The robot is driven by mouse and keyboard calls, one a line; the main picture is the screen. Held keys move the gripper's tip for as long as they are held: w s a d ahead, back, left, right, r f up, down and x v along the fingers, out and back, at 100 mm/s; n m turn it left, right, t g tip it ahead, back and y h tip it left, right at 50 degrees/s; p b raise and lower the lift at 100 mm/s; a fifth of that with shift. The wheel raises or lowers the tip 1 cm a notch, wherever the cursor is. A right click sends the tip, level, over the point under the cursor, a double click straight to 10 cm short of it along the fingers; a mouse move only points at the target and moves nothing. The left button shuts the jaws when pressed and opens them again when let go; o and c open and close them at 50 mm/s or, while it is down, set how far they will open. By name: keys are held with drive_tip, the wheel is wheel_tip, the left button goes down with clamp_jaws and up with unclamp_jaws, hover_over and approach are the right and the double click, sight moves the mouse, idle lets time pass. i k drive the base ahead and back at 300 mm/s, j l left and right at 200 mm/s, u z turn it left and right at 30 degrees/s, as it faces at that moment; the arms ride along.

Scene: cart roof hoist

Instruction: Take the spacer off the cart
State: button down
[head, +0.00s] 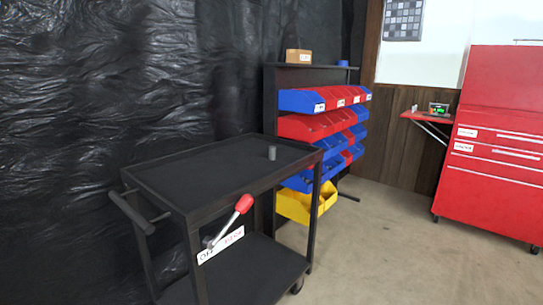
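The spacer (272,153) is a small grey cylinder standing upright on the cart's top shelf, towards the right end. The cart (205,178) is black, with a raised rim, a lower shelf and a push handle at the left. A lever with a red grip (243,204) sticks up at its front side beside a white label, partly blocked by the lever. My gripper does not show in the head view.
A rack of blue, red and yellow bins (308,127) stands behind the cart's right end, with a small brown box (298,56) on top. A red tool cabinet (497,150) and a red wall shelf (425,116) are at the right. Open floor (385,240) lies between cart and cabinet.

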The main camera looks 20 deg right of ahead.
sight(273, 149)
drive_tip(key=i+l, duration=0.35)
drive_tip(key=i, duration=0.15)
drive_tip(key=i+l, duration=0.35)
drive_tip(key=i, duration=0.2)
drive_tip(key=i+l, duration=0.3)
drive_tip(key=i, duration=0.2)
drive_tip(key=i+l, duration=0.35)
drive_tip(key=i, duration=0.15)
